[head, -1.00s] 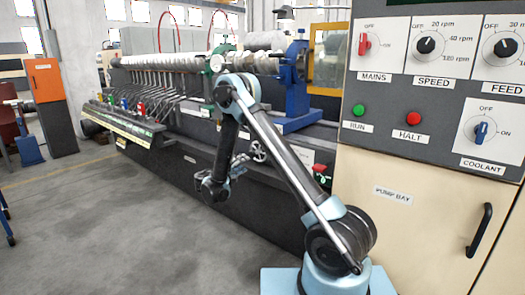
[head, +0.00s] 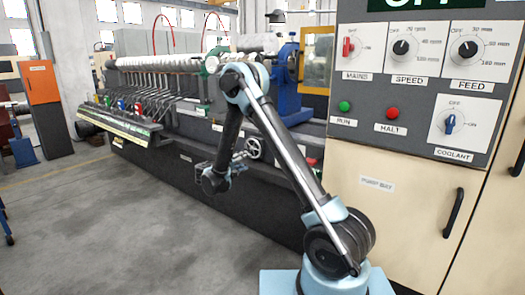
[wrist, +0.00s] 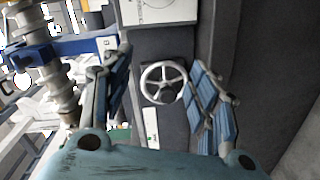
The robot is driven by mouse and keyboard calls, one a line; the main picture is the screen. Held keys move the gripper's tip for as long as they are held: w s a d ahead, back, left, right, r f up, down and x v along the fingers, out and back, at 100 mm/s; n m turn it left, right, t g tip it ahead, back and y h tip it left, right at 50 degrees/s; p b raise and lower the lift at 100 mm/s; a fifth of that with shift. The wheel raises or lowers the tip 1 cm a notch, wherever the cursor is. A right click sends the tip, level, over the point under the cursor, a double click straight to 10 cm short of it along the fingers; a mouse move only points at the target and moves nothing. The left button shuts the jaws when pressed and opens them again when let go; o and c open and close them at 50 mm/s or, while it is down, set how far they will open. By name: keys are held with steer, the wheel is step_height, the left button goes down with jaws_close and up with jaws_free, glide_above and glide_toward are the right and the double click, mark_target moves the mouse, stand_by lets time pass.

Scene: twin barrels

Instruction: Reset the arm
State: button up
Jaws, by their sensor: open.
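My arm is bent in front of the long machine in the head view, with its upper link raised and the forearm hanging down. My gripper (head: 238,168) is at the end of the forearm, well above the floor and beside the machine's front. In the wrist view my gripper (wrist: 160,100) has its two blue-padded fingers wide apart. Nothing is between them in their grip. A spoked handwheel (wrist: 163,83) on the machine shows beyond the gap between the fingers; it also shows in the head view (head: 254,148).
The control panel (head: 420,85) with knobs and buttons stands at right, above the cream pump bay cabinet (head: 400,215). The blue machine stand (head: 288,85) is behind my arm. An orange cabinet (head: 40,84) stands far left. The concrete floor (head: 110,225) at left is open.

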steer(key=s+d+r+m+g+y, duration=0.1)
steer(key=s+d+r+g, duration=0.1)
steer(key=d+r, duration=0.35)
steer(key=s+d+r+g, duration=0.2)
steer(key=d, duration=0.7)
steer(key=s+d+r+m+g+y, duration=0.2)
steer(key=s+d+r+g, duration=0.15)
steer(key=s+d, duration=0.8)
steer(key=s+d+f+m+g+y, duration=0.1)
steer(key=s+d+y, duration=0.15)
steer(key=s, duration=0.65)
steer(key=s+d+f+m+g+y, duration=0.1)
steer(key=s+d, duration=0.2)
steer(key=s, duration=0.5)
steer(key=s+a+f+y, duration=0.1)
steer(key=s+f+y, duration=0.1)
steer(key=s, duration=0.5)
steer(key=s+a+f+m+g+y, duration=0.1)
steer(key=s+f, duration=0.3)
steer(key=s, duration=0.4)
steer(key=shift+a+f+y, duration=0.4)
steer(key=shift+a+y, duration=0.15)
steer(key=shift+y, duration=0.1)
